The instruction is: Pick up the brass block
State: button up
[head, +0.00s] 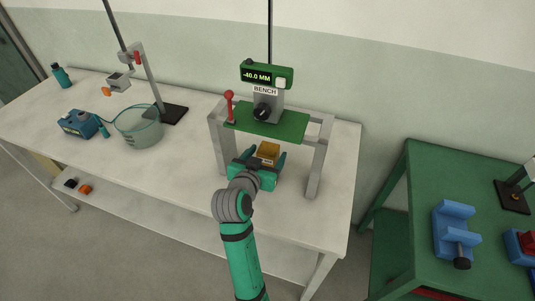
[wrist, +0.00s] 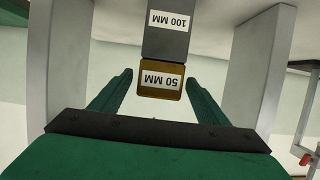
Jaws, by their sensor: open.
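The brass block (head: 268,149) is a small golden block under the green-topped bench frame. In the wrist view, the brass block (wrist: 161,84) has a white label reading 50 MM, upside down in the picture. It adjoins a grey block (wrist: 166,42) labelled 100 MM; the inverted lettering suggests the brass block rests on top of it. My gripper (head: 266,154) is open, with its green fingers on either side of the brass block. In the wrist view, my gripper (wrist: 159,76) shows a gap between each finger and the block. The head view hides the grey block.
The grey legs of the frame (head: 316,160) stand on both sides of my gripper, and its green plate (head: 285,124) is overhead. A display reading -40.0 MM (head: 266,74) sits above. A glass beaker (head: 139,128) and stand are left. A green table (head: 409,190) is right.

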jog(key=shift+x, duration=0.85)
jog(key=c, duration=1.7)
jog(key=shift+r, duration=0.15)
grip_shut()
jog(key=shift+r, duration=0.1)
